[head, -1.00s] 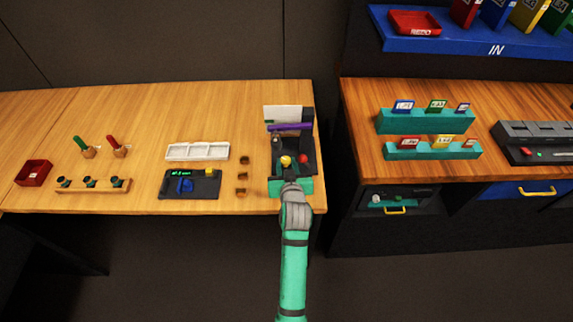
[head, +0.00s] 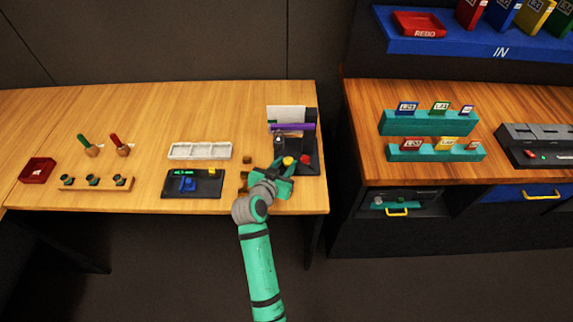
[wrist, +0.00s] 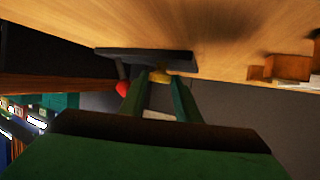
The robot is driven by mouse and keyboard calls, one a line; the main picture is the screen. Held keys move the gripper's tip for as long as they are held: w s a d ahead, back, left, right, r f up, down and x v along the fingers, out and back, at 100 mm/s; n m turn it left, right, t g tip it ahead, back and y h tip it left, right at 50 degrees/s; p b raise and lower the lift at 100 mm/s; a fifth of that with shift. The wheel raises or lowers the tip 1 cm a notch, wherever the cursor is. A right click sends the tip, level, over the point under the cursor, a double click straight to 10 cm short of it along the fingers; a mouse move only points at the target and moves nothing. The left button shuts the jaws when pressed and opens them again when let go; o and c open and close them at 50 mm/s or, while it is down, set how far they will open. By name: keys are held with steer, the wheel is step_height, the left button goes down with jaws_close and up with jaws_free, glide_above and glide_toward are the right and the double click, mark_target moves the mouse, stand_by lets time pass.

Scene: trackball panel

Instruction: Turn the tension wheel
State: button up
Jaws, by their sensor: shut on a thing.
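The panel device (head: 308,172) stands at the right end of the wooden table, with a purple bar (head: 292,127) across it and a white plate behind. A small yellow wheel (head: 288,161), seemingly the tension wheel, sits on its front part with a red knob (head: 305,159) to its right. My gripper (head: 285,166) reaches it from the front left, tilted. In the wrist view the yellow wheel (wrist: 160,74) is between my two fingertips, which are shut on it and partly hide it. The red knob (wrist: 122,88) is just left of the fingers.
Small brown blocks (head: 243,175) lie left of my gripper. A black scale-like device (head: 208,190) and a white tray (head: 200,150) stand farther left. A gap separates this table from the right-hand counter (head: 359,120).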

steer(key=shift+w+a+r+m+g+h, duration=0.1)
steer(key=shift+m+g+h, duration=0.3)
steer(key=shift+m+h, duration=0.2)
steer(key=o, duration=0.7)
steer(key=shift+o, duration=0.2)
steer(key=shift+a, duration=0.1)
steer(key=v, duration=1)
steer(key=shift+s+a+r, duration=0.1)
steer(key=shift+s+a, duration=0.15)
steer(key=shift+a, duration=0.1)
steer(key=shift+d, duration=0.1)
